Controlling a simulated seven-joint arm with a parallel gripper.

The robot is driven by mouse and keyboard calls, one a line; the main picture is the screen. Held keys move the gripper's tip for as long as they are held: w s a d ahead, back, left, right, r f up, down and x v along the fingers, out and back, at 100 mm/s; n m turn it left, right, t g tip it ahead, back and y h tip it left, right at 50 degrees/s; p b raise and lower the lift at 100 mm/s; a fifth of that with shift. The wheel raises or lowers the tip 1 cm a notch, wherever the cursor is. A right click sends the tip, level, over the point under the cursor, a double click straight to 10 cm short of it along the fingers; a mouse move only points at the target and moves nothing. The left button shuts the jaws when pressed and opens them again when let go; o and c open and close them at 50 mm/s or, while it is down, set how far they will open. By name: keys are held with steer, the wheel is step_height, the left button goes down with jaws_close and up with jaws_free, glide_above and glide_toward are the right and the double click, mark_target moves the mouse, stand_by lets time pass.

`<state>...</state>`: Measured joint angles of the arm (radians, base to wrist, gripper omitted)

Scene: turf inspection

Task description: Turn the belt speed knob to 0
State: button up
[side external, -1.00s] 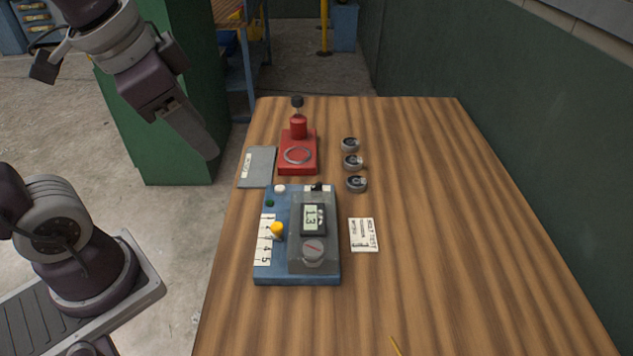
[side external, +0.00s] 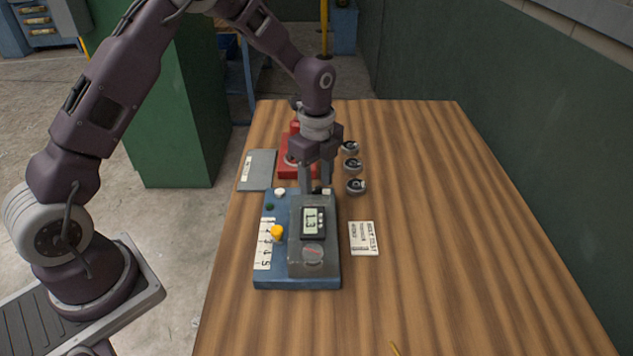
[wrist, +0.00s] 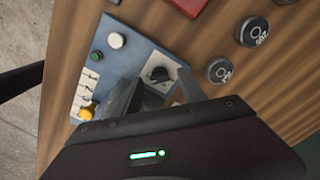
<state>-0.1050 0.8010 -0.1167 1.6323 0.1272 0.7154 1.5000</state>
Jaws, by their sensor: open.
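A blue test unit (side external: 268,279) stands on the table with a grey housing and a display (side external: 312,221) reading about 1.3. A small black knob (wrist: 158,74) sits on a light plate at the unit's far edge; its markings are too small to read. A grey round knob (side external: 313,252) is at the near end of the housing. I cannot tell from labels which knob sets belt speed. My gripper (side external: 316,188) points down at the far edge, open, its fingers close to the black knob. In the wrist view, the knob shows just beyond the fingers, with no clear contact.
A yellow-capped lever (side external: 277,231) stands beside a numbered scale. A white button (wrist: 117,40) and a green button (wrist: 96,56) are near the unit's corner. A red stand (side external: 286,172), several round weights (side external: 352,163) and a card (side external: 363,238) lie around. The right side is clear.

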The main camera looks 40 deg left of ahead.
steer(key=shift+f, duration=0.3)
jaws_close()
